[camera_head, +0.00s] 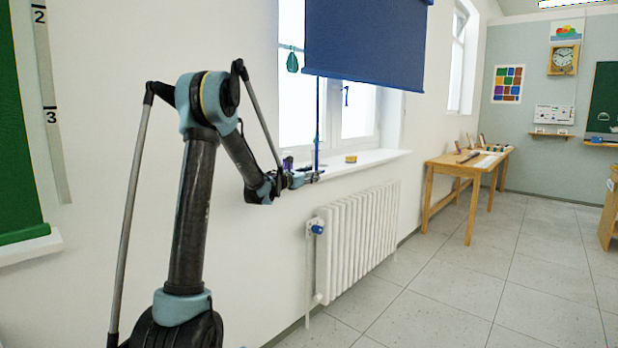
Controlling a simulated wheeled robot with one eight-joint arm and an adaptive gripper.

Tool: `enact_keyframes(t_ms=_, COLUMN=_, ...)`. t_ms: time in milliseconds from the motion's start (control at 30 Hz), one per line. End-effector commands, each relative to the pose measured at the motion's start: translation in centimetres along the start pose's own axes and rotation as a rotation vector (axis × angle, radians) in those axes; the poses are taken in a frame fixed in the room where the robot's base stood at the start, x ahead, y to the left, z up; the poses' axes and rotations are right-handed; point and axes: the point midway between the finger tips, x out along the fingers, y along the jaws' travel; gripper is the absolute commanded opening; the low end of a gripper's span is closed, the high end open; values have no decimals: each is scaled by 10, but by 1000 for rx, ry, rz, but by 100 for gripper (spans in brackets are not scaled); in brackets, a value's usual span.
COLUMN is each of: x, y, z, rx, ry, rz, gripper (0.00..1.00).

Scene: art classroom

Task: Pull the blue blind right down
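The blue blind (365,42) hangs over the upper part of the window, its straight bottom edge well above the sill. A thin dark cord (317,120) hangs from near the left part of that edge to just above the sill, bluish lower down. My gripper (315,177) is at the cord's lower end, close to the sill's front edge. The fingers are small and overlap the cord in the picture. I cannot tell whether they are shut on it.
A wooden table (462,170) stands along the wall further right. The tiled floor (480,280) is clear.

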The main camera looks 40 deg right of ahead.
Motion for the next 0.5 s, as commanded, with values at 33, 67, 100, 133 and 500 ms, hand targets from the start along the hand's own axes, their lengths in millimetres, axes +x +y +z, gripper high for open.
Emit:
enact_keyframes(t_ms=33, x=0, y=0, z=0, rx=0, ry=0, rz=0, gripper=33)
enact_keyframes(t_ms=67, x=0, y=0, z=0, rx=0, ry=0, rz=0, gripper=33)
enact_keyframes(t_ms=100, x=-1, y=0, z=0, rx=0, ry=0, rz=0, gripper=33)
enact_keyframes(t_ms=133, x=-1, y=0, z=0, rx=0, ry=0, rz=0, gripper=33)
enact_keyframes(t_ms=500, x=-35, y=1, z=0, rx=-1, ry=0, rz=2, gripper=33)
